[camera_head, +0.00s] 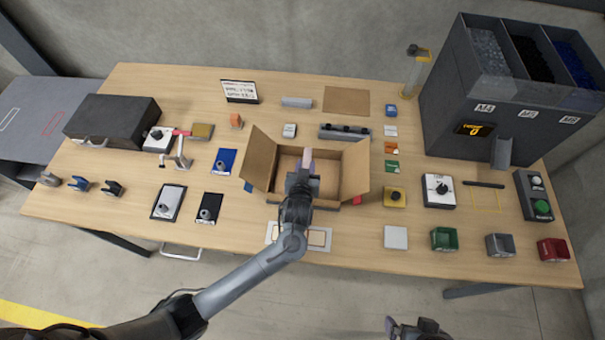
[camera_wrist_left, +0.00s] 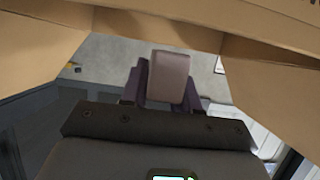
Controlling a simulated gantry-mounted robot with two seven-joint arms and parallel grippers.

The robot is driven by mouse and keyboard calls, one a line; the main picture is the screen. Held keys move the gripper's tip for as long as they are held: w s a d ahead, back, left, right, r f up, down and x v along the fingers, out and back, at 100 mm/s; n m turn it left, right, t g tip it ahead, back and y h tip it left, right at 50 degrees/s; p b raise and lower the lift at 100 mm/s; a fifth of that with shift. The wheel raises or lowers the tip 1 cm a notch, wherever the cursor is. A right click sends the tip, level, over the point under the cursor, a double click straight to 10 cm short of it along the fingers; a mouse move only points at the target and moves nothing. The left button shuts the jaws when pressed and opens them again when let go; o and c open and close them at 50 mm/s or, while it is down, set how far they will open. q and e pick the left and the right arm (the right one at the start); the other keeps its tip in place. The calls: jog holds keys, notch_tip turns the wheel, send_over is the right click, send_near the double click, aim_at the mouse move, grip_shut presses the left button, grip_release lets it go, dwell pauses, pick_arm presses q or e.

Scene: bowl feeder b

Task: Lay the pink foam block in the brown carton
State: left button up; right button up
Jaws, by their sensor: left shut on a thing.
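The brown carton (camera_head: 261,158) stands open at the middle of the table with its side flaps spread. Its cardboard walls or flaps also frame the left wrist view (camera_wrist_left: 268,85). My left gripper (camera_head: 303,176) is over the carton's opening and is shut on the pink foam block (camera_head: 307,158). The block sticks out past the fingers and looks pale pink in the left wrist view (camera_wrist_left: 170,77). I cannot tell how high it is above the carton floor. My right gripper (camera_head: 416,328) shows only in part at the bottom edge, so its jaws are unclear.
A dark case (camera_head: 112,117) lies at the left, and a large grey bin unit (camera_head: 490,110) stands at the back right. Coloured blocks and a white dial box (camera_head: 438,191) lie right of the carton. A dark bar (camera_head: 344,132) lies just behind it.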

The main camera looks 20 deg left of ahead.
pick_arm(q)
jog(key=shift+f+b, duration=0.3)
jog(key=shift+f, duration=0.05)
notch_tip(320, 180, down, 3)
jog(key=b, duration=0.3)
jog(key=shift+d, duration=0.1)
jog(key=shift+f+b, duration=0.2)
jog(key=shift+b, duration=0.1)
jog(key=shift+r, duration=0.1)
jog(key=shift+f, duration=0.7)
